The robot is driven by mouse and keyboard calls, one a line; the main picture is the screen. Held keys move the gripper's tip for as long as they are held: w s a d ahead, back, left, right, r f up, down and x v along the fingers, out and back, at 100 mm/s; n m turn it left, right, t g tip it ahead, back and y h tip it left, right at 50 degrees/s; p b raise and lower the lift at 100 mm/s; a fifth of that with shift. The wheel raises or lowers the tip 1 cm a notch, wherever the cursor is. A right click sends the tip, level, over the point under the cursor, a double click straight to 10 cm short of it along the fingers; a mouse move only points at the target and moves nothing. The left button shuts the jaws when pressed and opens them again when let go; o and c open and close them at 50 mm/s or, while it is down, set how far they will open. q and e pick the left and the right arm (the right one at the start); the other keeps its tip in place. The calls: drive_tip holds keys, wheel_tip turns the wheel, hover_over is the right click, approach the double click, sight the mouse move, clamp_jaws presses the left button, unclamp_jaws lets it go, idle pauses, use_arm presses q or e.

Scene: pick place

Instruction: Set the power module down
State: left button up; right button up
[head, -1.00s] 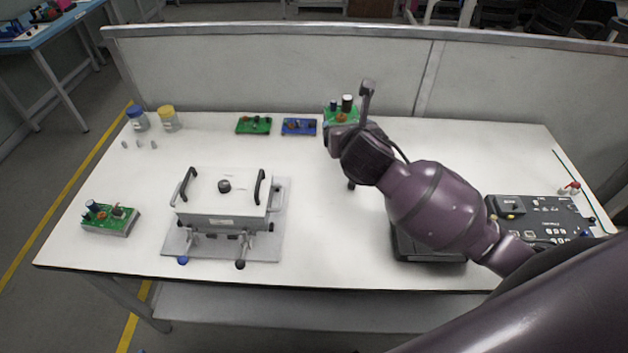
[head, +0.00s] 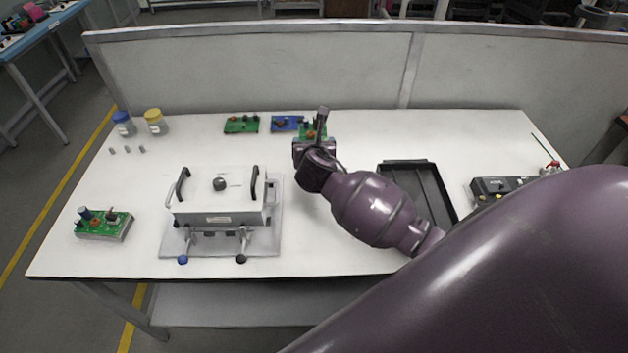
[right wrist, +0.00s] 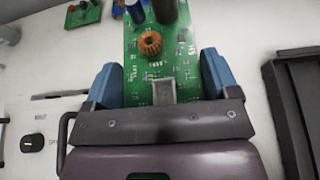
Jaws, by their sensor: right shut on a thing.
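The power module (head: 308,132) is a green circuit board with dark cylinders and a copper coil. It is at the back middle of the table in the head view, partly hidden by my right gripper (head: 314,143). In the right wrist view the module (right wrist: 152,62) sits between the two blue fingertips of my right gripper (right wrist: 161,82), which is shut on it. I cannot tell whether its underside touches the table. My left gripper is not in view.
A white test fixture (head: 219,204) with black handles stands left of centre. A similar green module (head: 103,223) lies at the far left. A green board (head: 241,124) and a blue board (head: 286,123) lie at the back. A black tray (head: 432,190) and a black control panel (head: 497,188) are right.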

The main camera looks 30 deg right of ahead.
wheel_tip(320, 180, down, 7)
drive_tip(key=shift+f+b, duration=0.1)
drive_tip(key=shift+b, duration=0.65)
drive_tip(key=shift+f, duration=0.95)
wheel_tip(320, 180, down, 3)
drive_tip(key=shift+f+b, duration=0.2)
drive_tip(key=shift+b, duration=0.55)
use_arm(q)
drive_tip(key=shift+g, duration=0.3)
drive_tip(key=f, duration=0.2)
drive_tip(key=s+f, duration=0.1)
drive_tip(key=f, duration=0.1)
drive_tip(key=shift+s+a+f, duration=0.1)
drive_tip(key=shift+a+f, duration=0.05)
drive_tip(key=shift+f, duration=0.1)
use_arm(e)
drive_tip(key=shift+r, duration=0.1)
drive_tip(key=shift+f, duration=0.2)
drive_tip(key=o, duration=1)
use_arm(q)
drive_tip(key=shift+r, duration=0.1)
use_arm(e)
drive_tip(key=shift+r, duration=0.1)
